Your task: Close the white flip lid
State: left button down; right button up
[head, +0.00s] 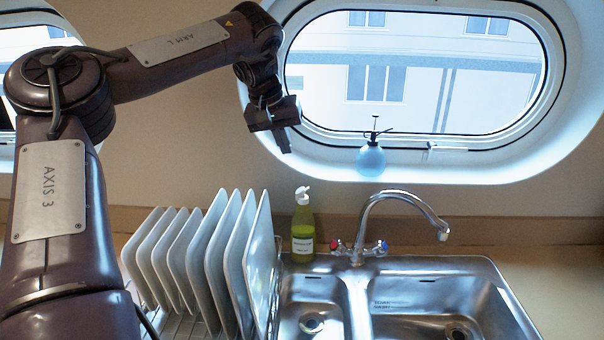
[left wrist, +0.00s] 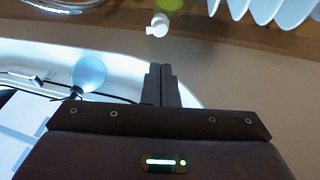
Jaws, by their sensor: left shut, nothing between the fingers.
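A green bottle (head: 303,240) stands upright behind the sink, beside the dish rack. Its white flip lid (head: 303,195) is on top, with a small part jutting up and to one side, so it looks open. In the left wrist view the white lid (left wrist: 157,25) shows near the top, with part of the green bottle (left wrist: 170,4) at the edge. My left gripper (head: 284,140) is shut and empty, in the air above the lid and apart from it. Its closed fingers (left wrist: 160,78) point toward the lid in the wrist view. My right gripper is not in view.
Several white plates (head: 225,255) stand in a rack left of the bottle. A curved faucet (head: 390,195) rises right of it over the metal sink (head: 430,275). A blue spray bottle (head: 371,160) stands on the oval window's sill. The air above the bottle is free.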

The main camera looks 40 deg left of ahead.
pick_arm(q)
jog(key=p, duration=0.2)
send_over(301, 189)
jog(key=s+a, duration=0.1)
jog(key=a, duration=0.1)
notch_tip(301, 189, down, 7)
jog(key=shift+w+d+f+p, duration=0.25)
jog(key=shift+d+f+p, duration=0.45)
jog(key=shift+d+f, duration=0.25)
jog(key=shift+w+d+f, duration=0.15)
jog(key=shift+d+f, duration=0.15)
jog(key=shift+f, duration=0.2)
jog(key=shift+w, duration=0.1)
jog(key=shift+a, duration=0.15)
